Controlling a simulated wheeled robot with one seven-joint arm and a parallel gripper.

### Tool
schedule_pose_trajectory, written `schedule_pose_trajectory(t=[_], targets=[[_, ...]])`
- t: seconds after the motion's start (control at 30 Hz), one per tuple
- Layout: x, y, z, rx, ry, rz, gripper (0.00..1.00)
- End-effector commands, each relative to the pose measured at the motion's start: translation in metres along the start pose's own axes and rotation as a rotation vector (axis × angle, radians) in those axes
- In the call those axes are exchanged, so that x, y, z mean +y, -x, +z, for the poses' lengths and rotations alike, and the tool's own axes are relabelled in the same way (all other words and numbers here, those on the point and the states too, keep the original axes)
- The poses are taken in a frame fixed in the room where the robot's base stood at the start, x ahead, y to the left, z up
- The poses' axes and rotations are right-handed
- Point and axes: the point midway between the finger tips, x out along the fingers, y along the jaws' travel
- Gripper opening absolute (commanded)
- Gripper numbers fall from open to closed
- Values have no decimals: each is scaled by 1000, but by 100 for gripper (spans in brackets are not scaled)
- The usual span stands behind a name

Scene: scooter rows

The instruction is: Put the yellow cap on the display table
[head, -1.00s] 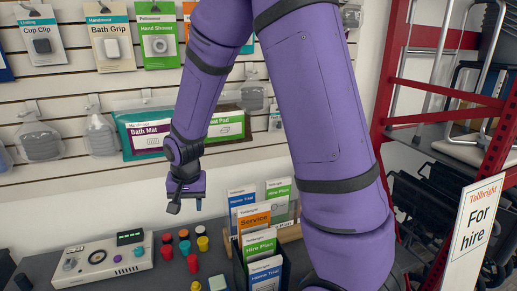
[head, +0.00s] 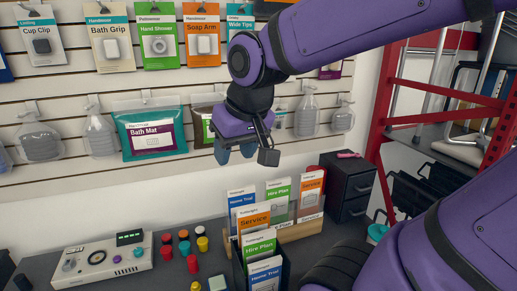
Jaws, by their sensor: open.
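Two small yellow pieces stand among red, orange, green and black ones on a dark grey tabletop (head: 60,268). One yellow piece (head: 202,243) is at the right of the group, and another (head: 197,286) is cut by the bottom edge. I cannot tell which is the yellow cap, or whether this tabletop is the display table. My gripper (head: 236,153) is open and empty, its blue fingers pointing down. It hangs high in front of the slatted wall, above and to the right of the yellow pieces.
A cream device (head: 100,258) with knobs lies left of the small pieces. Leaflet holders (head: 262,262) stand to their right, with a black drawer unit (head: 345,190) behind. Packets and bottles hang on the wall. A red rack (head: 395,80) stands at right.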

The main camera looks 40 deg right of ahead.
Motion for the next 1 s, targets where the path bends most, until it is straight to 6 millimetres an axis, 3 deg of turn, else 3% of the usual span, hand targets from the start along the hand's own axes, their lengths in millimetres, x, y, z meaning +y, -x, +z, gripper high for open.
schedule_pose_trajectory(t=[0.13,0.33,1.0], targets=[[5,24,24,38,61,-4,47],[9,40,44,61,113,-6,47],[10,42,48,64,124,-6,47]])
